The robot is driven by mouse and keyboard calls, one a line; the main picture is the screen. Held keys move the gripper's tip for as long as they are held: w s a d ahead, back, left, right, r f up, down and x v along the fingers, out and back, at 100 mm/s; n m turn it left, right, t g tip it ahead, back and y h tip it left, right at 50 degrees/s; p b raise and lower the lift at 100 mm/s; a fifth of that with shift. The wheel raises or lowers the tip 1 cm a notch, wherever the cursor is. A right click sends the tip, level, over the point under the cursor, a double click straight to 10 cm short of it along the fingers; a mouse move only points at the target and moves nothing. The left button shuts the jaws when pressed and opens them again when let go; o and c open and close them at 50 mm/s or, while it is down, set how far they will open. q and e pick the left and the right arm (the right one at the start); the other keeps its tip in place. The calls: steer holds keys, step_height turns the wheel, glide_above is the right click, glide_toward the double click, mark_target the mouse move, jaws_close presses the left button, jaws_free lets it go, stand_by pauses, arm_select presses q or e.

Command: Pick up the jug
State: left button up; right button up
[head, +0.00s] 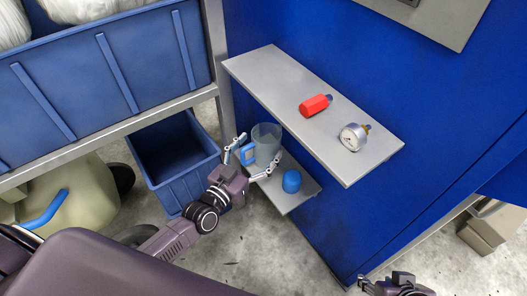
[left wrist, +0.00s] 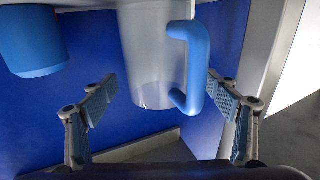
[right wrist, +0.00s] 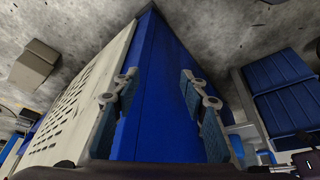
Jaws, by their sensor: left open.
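The jug (head: 267,135) is clear with a blue handle (head: 247,154) and stands upright on a small lower shelf (head: 298,199). In the left wrist view the jug (left wrist: 150,65) is seen close up, its handle on the right. My left gripper (head: 259,153) is open, with its fingers spread to either side of the jug and handle. In the left wrist view there are gaps between the fingers and the jug, so it is not gripped. My right gripper (right wrist: 158,76) is open and empty, away from the jug; it shows partly at the bottom of the head view.
A blue cup (head: 291,182) stands on the lower shelf near the jug. The upper shelf (head: 265,75) overhangs beside it, holding a red part (head: 315,105) and a gauge (head: 353,137). A blue bin (head: 178,160) stands left; a blue wall (head: 330,50) is behind.

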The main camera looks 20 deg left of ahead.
arm_select(q)
steer(key=x, duration=0.2)
steer(key=shift+w+d, duration=0.2)
steer(key=shift+w, duration=0.15)
arm_select(e)
steer(key=shift+t, duration=0.9)
steer(key=w, duration=0.1)
steer(key=w+a+r, duration=0.1)
steer(key=w, duration=0.2)
steer(key=shift+a+r, duration=0.15)
steer(key=shift+r, duration=0.1)
arm_select(q)
steer(key=shift+c, duration=0.6)
steer(key=c, duration=1.2)
